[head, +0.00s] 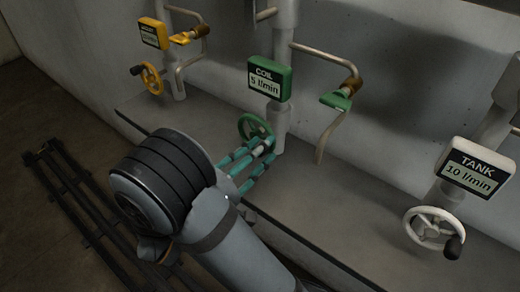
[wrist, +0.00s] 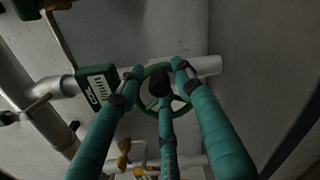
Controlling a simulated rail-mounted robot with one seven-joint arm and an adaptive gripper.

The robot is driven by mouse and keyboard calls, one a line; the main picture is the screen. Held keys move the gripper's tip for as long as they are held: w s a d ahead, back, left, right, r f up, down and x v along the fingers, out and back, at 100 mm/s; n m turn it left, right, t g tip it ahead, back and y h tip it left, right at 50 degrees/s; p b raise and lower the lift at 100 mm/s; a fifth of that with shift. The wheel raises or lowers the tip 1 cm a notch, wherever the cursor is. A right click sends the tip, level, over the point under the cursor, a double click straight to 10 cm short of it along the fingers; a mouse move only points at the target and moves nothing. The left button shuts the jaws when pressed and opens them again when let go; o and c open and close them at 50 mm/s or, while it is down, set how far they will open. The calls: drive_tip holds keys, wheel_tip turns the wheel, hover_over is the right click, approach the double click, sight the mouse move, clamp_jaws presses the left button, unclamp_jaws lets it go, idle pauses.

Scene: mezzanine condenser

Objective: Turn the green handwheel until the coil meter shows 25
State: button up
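The green coil meter (head: 265,80) reads 5 l/min in the head view. It also shows sideways in the wrist view (wrist: 97,88). The green handwheel (head: 242,123) sits below it on a grey pipe, partly hidden by my fingers. In the wrist view the green handwheel (wrist: 152,70) has a black knob (wrist: 159,83) in front of its rim. My gripper (head: 259,147) has teal fingers reaching to the wheel. In the wrist view my gripper (wrist: 157,74) is open, its fingertips spread around the knob. I cannot tell whether any finger touches the wheel.
A yellow meter (head: 153,33) and yellow handwheel (head: 151,79) stand at the back left. The white tank meter (head: 475,167), reading 10 l/min, and white handwheel (head: 425,228) are at right. A green lever (head: 336,101) sits right of the coil meter. Dark rails lie on the floor at left.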

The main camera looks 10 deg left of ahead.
sight(257, 124)
clamp_jaws()
drive_tip(key=shift+r+p, duration=0.15)
drive_tip(key=shift+p, duration=0.2)
